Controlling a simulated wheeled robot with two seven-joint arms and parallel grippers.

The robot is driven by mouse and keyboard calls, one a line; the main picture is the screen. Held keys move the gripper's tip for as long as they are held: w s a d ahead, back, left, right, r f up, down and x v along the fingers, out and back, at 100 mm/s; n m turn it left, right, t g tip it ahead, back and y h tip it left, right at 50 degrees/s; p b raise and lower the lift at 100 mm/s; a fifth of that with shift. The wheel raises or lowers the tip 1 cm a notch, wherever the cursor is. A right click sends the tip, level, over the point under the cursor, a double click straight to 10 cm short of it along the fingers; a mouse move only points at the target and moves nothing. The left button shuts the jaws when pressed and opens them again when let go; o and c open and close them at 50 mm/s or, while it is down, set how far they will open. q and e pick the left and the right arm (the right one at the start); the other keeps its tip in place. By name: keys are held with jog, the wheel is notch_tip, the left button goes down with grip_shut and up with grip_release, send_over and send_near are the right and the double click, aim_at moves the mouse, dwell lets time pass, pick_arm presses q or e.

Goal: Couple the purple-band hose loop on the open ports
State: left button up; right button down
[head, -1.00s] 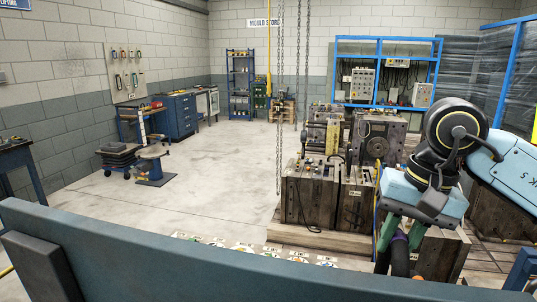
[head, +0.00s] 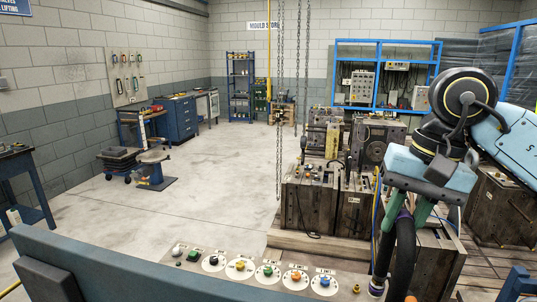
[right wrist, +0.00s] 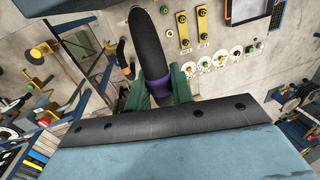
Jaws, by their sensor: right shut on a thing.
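My right gripper (head: 407,214), with green fingers, is shut on the black hose loop (head: 405,250) and holds it up at the right. The hose hangs down from the fingers, with a dark end fitting (head: 377,287) near the bottom of the head view. In the right wrist view the purple band (right wrist: 160,88) circles the hose right between the green fingers (right wrist: 163,90). The hose's other end is hard to make out. I cannot tell which ports are the open ones. My left gripper is not in view.
A panel with several coloured knobs or caps on white discs (head: 240,266) lies low in front, behind a blue-grey bar (head: 150,272). Brown mould blocks (head: 310,200) stand on a timber base. Chains (head: 278,120) hang beside them.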

jog(key=shift+r+p, duration=1.55)
jog(key=shift+r, duration=1.1)
